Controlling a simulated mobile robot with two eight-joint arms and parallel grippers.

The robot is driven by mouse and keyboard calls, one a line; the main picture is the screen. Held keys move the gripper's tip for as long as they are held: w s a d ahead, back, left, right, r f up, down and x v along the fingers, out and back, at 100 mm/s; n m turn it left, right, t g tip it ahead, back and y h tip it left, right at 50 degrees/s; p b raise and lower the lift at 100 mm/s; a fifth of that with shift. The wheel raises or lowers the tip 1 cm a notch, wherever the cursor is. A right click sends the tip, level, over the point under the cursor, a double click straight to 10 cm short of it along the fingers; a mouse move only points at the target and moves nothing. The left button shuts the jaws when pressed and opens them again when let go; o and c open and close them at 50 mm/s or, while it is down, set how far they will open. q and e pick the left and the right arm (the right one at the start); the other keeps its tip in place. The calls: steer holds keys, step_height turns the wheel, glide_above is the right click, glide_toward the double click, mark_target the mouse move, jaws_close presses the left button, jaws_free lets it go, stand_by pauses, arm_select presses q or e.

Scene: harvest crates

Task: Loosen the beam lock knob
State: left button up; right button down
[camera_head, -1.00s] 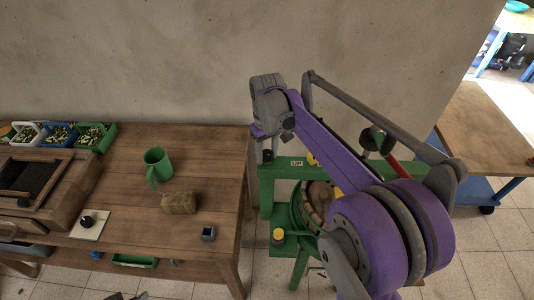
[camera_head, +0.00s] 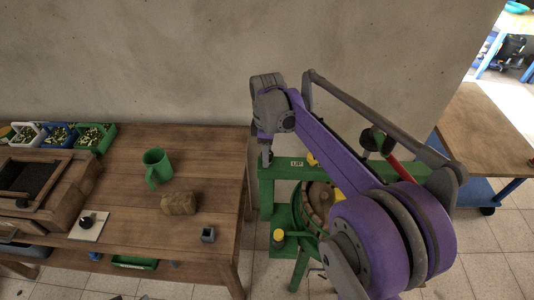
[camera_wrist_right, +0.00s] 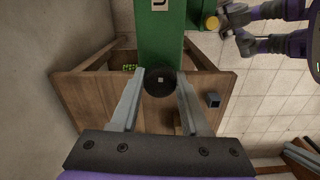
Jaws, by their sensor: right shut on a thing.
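The lock knob (camera_wrist_right: 160,82) is black and round with a small light square at its centre. It sits at the end of the green beam (camera_wrist_right: 160,45) in the right wrist view. My right gripper (camera_wrist_right: 159,88) has its two grey fingers on either side of the knob and is shut on it. In the head view the right gripper (camera_head: 266,155) is at the left end of the green beam (camera_head: 292,169); the knob is hidden there. My left gripper (camera_wrist_right: 235,32) shows small at the upper right of the right wrist view; its jaw state is unclear.
A yellow-topped part (camera_head: 278,237) is on the frame below. The wall is close behind.

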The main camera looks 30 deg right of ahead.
steer(key=shift+f+n, duration=0.1)
steer(key=shift+n, duration=0.6)
steer(key=shift+c, duration=1.9)
jaws_free()
step_height(320, 180, up, 11)
steer(key=shift+p, duration=0.35)
